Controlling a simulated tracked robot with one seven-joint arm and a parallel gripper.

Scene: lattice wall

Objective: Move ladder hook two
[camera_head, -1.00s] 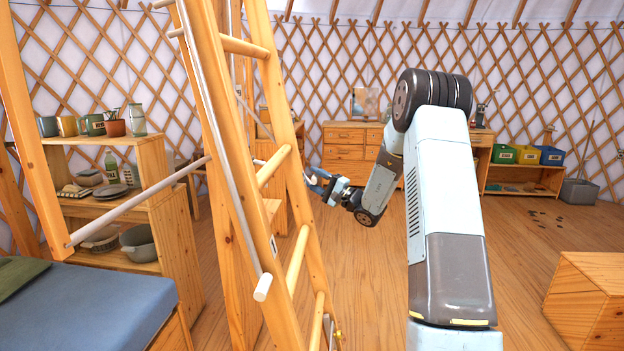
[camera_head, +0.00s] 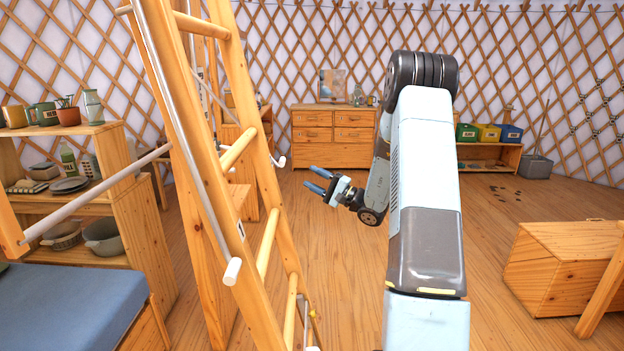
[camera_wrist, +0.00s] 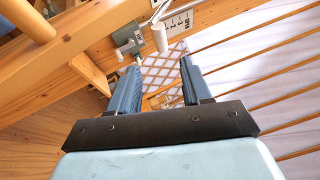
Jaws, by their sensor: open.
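A wooden ladder (camera_head: 262,150) leans in the left middle of the head view. A long pale rod runs along it to a white, peg-like end (camera_head: 232,271). A smaller white hook-like end (camera_head: 276,161) shows by the right rail. I cannot tell which is hook two. My gripper (camera_head: 308,178) is open and empty, blue fingers pointing left toward the ladder, apart from it. In the wrist view, a white peg (camera_wrist: 160,38) and a grey-green bracket (camera_wrist: 128,37) sit beyond the open gripper (camera_wrist: 158,68), beside a numbered plate (camera_wrist: 178,22).
A shelf (camera_head: 130,200) with pots and crockery and a blue-topped bed (camera_head: 70,315) stand at left. A drawer chest (camera_head: 333,136) is at the back. A wooden box (camera_head: 560,270) is at right. Open floor lies between the ladder and the box.

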